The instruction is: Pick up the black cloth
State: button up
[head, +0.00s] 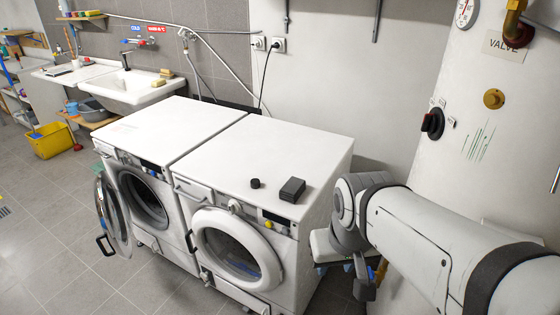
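I cannot make out a black cloth with certainty. A small dark grey block-like thing (292,189) lies on top of the right washing machine (250,165), near its front right corner. Whether it is folded cloth or a box, I cannot tell. A small black round thing (255,184) lies to its left. My gripper (364,290) hangs low to the right of the right washing machine, below its top and apart from both things. Its fingers are partly hidden and small, so I cannot see whether it is open.
The left washing machine (165,130) has its round door (113,215) swung open; the right one's door (238,250) looks shut. A white sink (130,87) stands at the back left, with a yellow bucket (52,141) on the floor. The tiled floor in front is clear. A white cylinder with a valve stands at right.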

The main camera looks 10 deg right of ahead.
aim_at(292, 191)
jog(key=u, duration=0.05)
jog(key=i, duration=1)
jog(key=z, duration=0.05)
